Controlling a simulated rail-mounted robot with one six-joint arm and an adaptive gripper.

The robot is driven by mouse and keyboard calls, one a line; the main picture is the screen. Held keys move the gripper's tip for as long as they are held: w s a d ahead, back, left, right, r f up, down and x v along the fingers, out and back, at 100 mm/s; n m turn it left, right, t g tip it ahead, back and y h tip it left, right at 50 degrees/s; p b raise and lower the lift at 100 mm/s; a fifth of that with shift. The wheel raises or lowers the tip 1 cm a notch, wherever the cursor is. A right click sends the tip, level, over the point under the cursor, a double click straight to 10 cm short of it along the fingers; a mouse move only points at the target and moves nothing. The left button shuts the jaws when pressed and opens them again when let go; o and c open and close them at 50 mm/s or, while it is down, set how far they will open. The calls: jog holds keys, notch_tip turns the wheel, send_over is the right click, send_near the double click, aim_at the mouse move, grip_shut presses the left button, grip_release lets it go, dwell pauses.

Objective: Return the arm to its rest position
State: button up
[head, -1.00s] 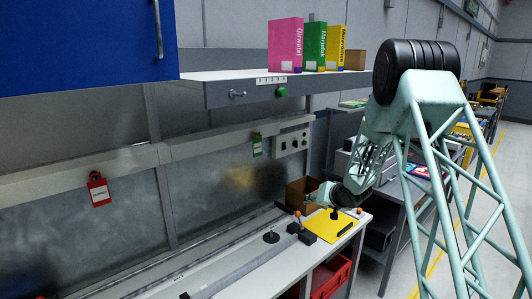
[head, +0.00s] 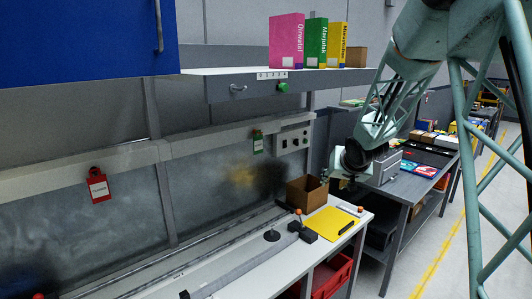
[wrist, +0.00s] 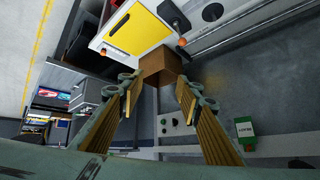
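My gripper (head: 342,174) is raised in the head view, just right of the cardboard box on the bench and above the bench's right end. The wrist view shows its two ribbed fingers (wrist: 157,88) spread wide with nothing held between them. The cardboard box (wrist: 160,66) shows beyond the gap between the fingertips. My forearm comes down from the upper right of the head view and hides part of the area behind it.
The bench (head: 215,272) carries the cardboard box (head: 307,191), a yellow sheet (head: 322,226) and small black tools. A shelf (head: 225,92) with several upright boxes hangs above. A second table (head: 398,188) stands to the right, beside open floor (head: 432,240).

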jog(key=s+r+g+h+b, duration=0.1)
jog(key=s+r, duration=0.3)
jog(key=s, duration=0.6)
jog(key=s+r+g+b, duration=0.1)
jog(key=s+r, duration=0.3)
jog(key=s, duration=0.6)
jog(key=s+r+h+b, duration=0.1)
jog(key=s+r, duration=0.3)
jog(key=s, duration=0.6)
jog(key=s+a+f+n+g+y+b, duration=0.1)
jog(key=s+a, duration=0.1)
jog(key=s, duration=1.6)
jog(key=s+a+f+n+g+b, duration=0.1)
jog(key=s+a+f+g, duration=0.1)
jog(key=s, duration=1.6)
jog(key=shift+a+f+y, duration=0.2)
jog(key=shift+a+y, duration=0.2)
jog(key=shift+a, duration=0.1)
